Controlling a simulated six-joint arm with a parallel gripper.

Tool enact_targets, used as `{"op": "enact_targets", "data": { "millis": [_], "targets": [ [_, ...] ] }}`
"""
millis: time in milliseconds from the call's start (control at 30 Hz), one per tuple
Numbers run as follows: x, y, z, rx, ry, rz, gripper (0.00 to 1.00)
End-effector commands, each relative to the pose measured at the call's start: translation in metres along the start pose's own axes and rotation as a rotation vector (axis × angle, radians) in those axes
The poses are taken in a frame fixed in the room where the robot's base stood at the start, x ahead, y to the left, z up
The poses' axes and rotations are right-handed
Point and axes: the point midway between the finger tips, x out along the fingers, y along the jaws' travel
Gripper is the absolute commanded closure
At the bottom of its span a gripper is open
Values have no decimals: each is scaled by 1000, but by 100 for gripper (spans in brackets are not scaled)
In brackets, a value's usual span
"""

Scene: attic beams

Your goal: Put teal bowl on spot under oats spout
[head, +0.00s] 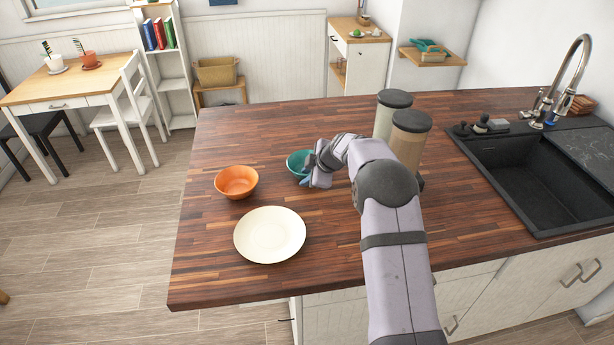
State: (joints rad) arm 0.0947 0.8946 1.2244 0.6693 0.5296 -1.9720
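The teal bowl (297,162) stands upright on the wooden counter, left of the canisters, its right side partly hidden by my gripper. My gripper (305,178) is at the bowl's near right rim; its fingers are small and partly covered, so I cannot tell whether they are open or closed on the rim. Two tall canisters with dark lids stand behind my arm: a pale greenish one (384,116) and a tan one (408,142). Their lower parts, any spouts and the spot beneath are hidden by my arm. I cannot tell which holds oats.
An orange bowl (237,181) stands left of the teal bowl, and a cream plate (269,235) lies in front of it. A black sink (520,175) with a tall faucet (572,75) is at the right. The counter's back left (250,128) is clear.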

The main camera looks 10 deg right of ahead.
Motion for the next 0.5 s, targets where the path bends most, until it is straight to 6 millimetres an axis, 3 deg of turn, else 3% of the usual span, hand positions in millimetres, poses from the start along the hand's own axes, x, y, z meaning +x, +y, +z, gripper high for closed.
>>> {"op": "enact_targets", "data": {
  "millis": [300, 500],
  "targets": [
    [-5, 1, 0, 0, 0, 2, 76],
    [-24, 1, 0, -1, 0, 2, 76]
  ]
}}
